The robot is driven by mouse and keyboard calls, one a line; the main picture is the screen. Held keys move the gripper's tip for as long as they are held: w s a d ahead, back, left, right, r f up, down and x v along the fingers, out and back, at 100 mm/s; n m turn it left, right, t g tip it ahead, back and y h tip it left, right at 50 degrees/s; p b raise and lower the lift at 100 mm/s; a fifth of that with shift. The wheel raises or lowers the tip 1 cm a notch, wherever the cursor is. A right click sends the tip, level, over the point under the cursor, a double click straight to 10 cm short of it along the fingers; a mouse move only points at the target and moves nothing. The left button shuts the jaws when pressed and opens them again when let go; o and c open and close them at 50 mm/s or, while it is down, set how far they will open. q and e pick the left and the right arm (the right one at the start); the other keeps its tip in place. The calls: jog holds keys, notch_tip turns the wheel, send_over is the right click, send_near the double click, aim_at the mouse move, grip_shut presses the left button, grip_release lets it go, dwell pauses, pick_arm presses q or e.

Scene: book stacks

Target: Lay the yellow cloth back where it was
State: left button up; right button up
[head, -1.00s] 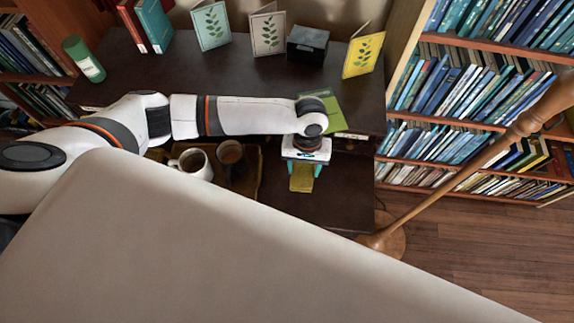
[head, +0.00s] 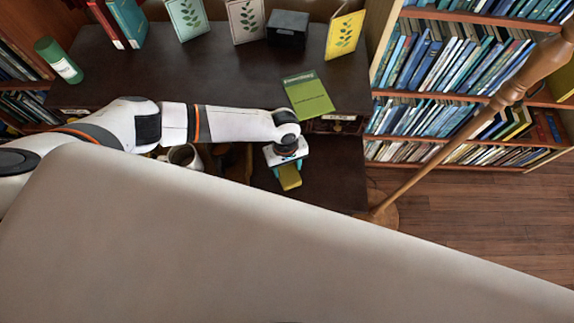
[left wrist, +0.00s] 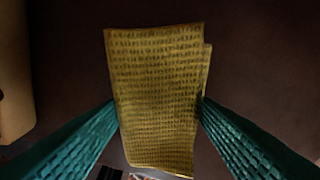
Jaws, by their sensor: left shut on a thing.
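The yellow cloth (head: 290,179) hangs from my left gripper (head: 287,168) in the head view, over the dark lower shelf (head: 330,180). In the left wrist view the cloth (left wrist: 155,95) looks folded and textured, pinched between the two teal fingers (left wrist: 160,108). The dark surface lies behind it; I cannot tell whether the cloth touches that surface. My right gripper is not in view.
A green book (head: 307,95) lies on the upper surface (head: 220,85). Standing cards and a dark box (head: 288,27) are behind. A wooden pole (head: 440,160) stands at right. The shelf right of the cloth is clear.

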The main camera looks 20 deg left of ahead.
pick_arm(q)
jog(key=shift+f, duration=0.25)
jog(key=shift+f, duration=0.15)
jog(key=o, duration=1)
jog(key=shift+c, duration=0.2)
notch_tip(320, 180, up, 12)
jog(key=w, duration=0.1)
jog(key=shift+a+b, duration=0.4)
jog(key=shift+a, duration=0.05)
